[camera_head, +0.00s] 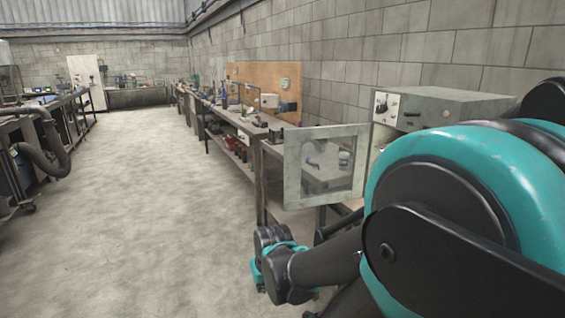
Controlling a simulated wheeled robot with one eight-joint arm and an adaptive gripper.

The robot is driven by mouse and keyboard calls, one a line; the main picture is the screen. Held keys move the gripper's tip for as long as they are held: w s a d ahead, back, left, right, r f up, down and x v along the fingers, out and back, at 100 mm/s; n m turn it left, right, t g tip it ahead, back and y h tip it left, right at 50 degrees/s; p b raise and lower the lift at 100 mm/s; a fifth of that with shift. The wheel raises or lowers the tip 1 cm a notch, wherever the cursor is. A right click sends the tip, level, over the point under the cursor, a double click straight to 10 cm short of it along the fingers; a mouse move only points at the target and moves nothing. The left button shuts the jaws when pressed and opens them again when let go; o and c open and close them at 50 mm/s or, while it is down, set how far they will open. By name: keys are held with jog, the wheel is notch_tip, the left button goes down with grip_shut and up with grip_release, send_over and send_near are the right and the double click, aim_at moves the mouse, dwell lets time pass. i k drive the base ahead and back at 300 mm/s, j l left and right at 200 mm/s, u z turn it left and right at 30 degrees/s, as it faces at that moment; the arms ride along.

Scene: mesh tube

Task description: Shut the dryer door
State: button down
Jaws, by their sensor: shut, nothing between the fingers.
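The dryer (438,104) is a grey metal box on the right side, standing against the block wall, with a small control panel (387,108) at its front. Its door (291,170) is a pale grey frame with a window, and it stands wide open, swung out to the left. Bench things show in the window area. My arm fills the lower right and hides much of the dryer's front and its inside. The arm bends at a joint below the door. I cannot make out my gripper's fingers.
A long workbench (245,126) with tools runs along the right wall behind the door, with a wooden board (254,82) above it. Dark machines with a thick hose (47,150) stand at the left. The concrete floor (140,210) between is clear.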

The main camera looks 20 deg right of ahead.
aim_at(293, 200)
jog(key=i+j+u, duration=0.15)
jog(key=i+u, duration=0.5)
jog(key=i, duration=2.15)
jog(key=i+z, duration=0.2)
jog(key=z, duration=0.25)
jog(key=i+j+z, duration=0.1)
jog(key=z, duration=0.35)
jog(key=i+j+z, duration=0.25)
jog(key=z, duration=2.85)
jog(key=k+j+z, duration=0.1)
jog(key=k+j, duration=0.2)
jog(key=j, duration=0.15)
